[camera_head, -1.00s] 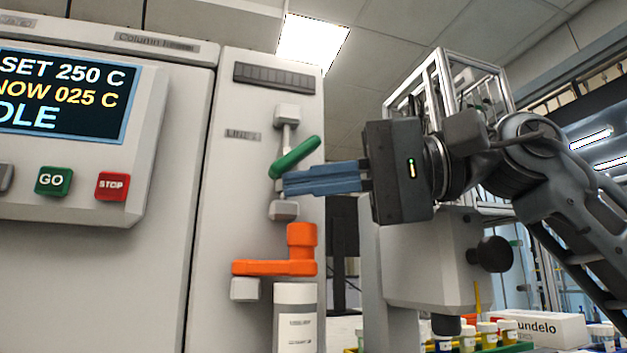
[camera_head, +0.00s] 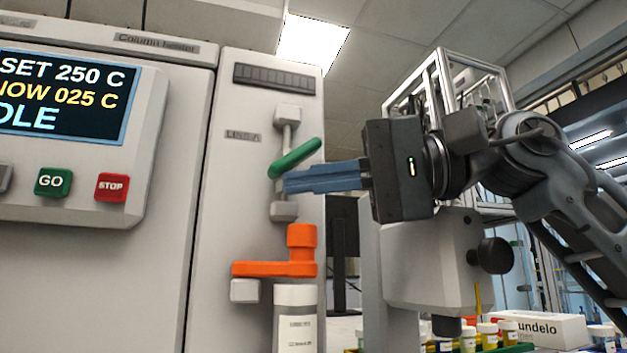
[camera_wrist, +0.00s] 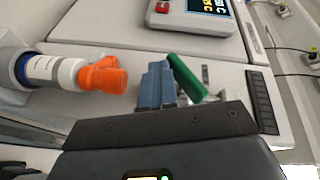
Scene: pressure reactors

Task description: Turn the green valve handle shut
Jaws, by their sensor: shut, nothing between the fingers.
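The green valve handle (camera_head: 295,158) is on the upright pipe of the white LINE A panel. It slants up to the right from the valve body. My gripper (camera_head: 286,183) has its blue fingers together just below the handle, pointing left at the valve. In the wrist view the green handle (camera_wrist: 187,77) lies right beside the blue fingertips of my gripper (camera_wrist: 156,68). The fingers hold nothing. I cannot tell whether they touch the handle. The fingers partly hide the valve body.
Below the valve, an orange fitting (camera_head: 275,268) sits above a white cylinder (camera_head: 295,315). Left is a control box with a screen (camera_head: 65,95), a green GO button (camera_head: 53,182) and a red STOP button (camera_head: 111,187). A grey apparatus with a black knob (camera_head: 494,254) stands behind my arm.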

